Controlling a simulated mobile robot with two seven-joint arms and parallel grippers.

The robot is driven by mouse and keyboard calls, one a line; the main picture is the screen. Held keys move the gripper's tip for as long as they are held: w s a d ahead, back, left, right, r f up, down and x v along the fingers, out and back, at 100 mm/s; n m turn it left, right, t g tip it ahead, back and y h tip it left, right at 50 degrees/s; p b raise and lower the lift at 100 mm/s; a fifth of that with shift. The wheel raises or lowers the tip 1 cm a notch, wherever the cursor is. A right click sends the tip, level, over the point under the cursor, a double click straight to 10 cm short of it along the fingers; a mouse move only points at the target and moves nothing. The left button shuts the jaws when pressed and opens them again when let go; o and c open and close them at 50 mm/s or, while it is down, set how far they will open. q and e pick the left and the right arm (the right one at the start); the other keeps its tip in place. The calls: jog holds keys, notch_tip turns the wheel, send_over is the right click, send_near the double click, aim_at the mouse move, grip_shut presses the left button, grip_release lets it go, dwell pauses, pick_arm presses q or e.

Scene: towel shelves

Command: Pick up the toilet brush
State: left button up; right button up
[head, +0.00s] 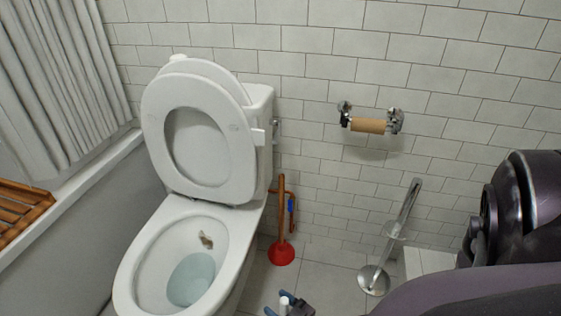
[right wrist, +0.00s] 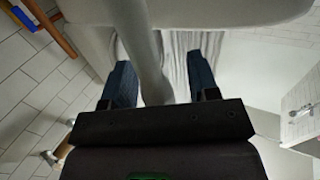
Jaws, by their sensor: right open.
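What looks like the toilet brush shows only as a small white tip (head: 284,301) at the bottom edge of the head view, right of the toilet. My right gripper (head: 287,308) has its blue fingertips on either side of it. In the right wrist view, a pale grey-white shaft (right wrist: 140,45) comes down from the top and runs between the two spread blue fingers of my right gripper (right wrist: 160,80). The gripper is open, with gaps beside the shaft. The brush's lower end is hidden. My left gripper is in neither view.
The white toilet (head: 200,215) stands left of the gripper, lid raised. A red plunger (head: 281,252) with a wooden handle leans behind it. A metal stand (head: 374,279) is to the right. A wall holder with a cardboard roll (head: 368,126) is above. Floor tiles between are clear.

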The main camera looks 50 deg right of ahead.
jog(key=c, duration=1)
jog(key=shift+r, duration=0.1)
